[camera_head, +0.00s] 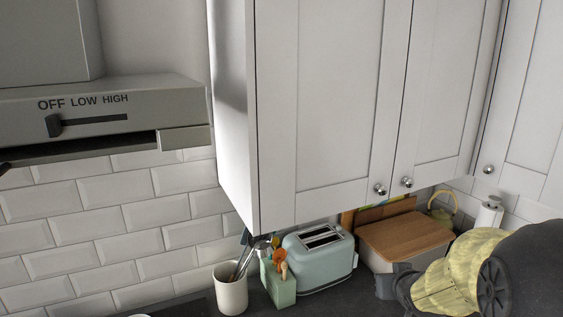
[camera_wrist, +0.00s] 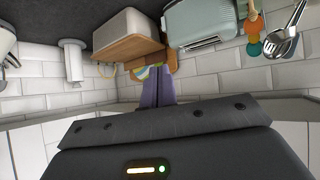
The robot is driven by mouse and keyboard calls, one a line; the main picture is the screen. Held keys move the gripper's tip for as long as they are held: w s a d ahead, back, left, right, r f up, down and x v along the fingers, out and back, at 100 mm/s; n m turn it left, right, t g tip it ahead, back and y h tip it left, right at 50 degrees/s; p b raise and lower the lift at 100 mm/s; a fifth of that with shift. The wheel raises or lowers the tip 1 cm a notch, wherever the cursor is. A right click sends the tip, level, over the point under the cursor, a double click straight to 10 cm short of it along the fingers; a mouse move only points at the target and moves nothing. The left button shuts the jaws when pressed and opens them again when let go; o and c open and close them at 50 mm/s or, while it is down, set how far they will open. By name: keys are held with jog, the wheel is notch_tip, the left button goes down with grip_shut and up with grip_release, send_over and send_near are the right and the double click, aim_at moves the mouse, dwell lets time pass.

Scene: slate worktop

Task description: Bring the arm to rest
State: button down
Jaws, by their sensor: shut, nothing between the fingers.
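My gripper (camera_wrist: 156,75) shows in the wrist view as two purple-grey fingers side by side, closed together with nothing between them. In the head view my gripper (camera_head: 385,284) is partly visible at the lower right, in front of the bread box with its wooden lid. My arm, yellowish and dark grey, comes in from the right edge and covers part of the worktop. The fingers look empty, and I cannot tell whether they touch anything.
White wall cabinets (camera_head: 330,100) hang above. Below stand a mint toaster (camera_head: 318,262), a wooden-lidded bread box (camera_head: 405,236), a green utensil block (camera_head: 278,286), a white utensil pot (camera_head: 231,290) and a paper-towel holder (camera_head: 488,215). A range hood (camera_head: 110,108) is at left.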

jog(key=s+a+f+g, duration=0.4)
jog(key=s+a, duration=0.1)
jog(key=s, duration=0.3)
jog(key=s+a+f+g+y, duration=0.1)
jog(key=s+a+f+g, duration=0.3)
jog(key=s, duration=0.4)
jog(key=shift+s+a+f, duration=0.3)
jog(key=shift+a+f, duration=0.15)
jog(key=shift+a, duration=0.25)
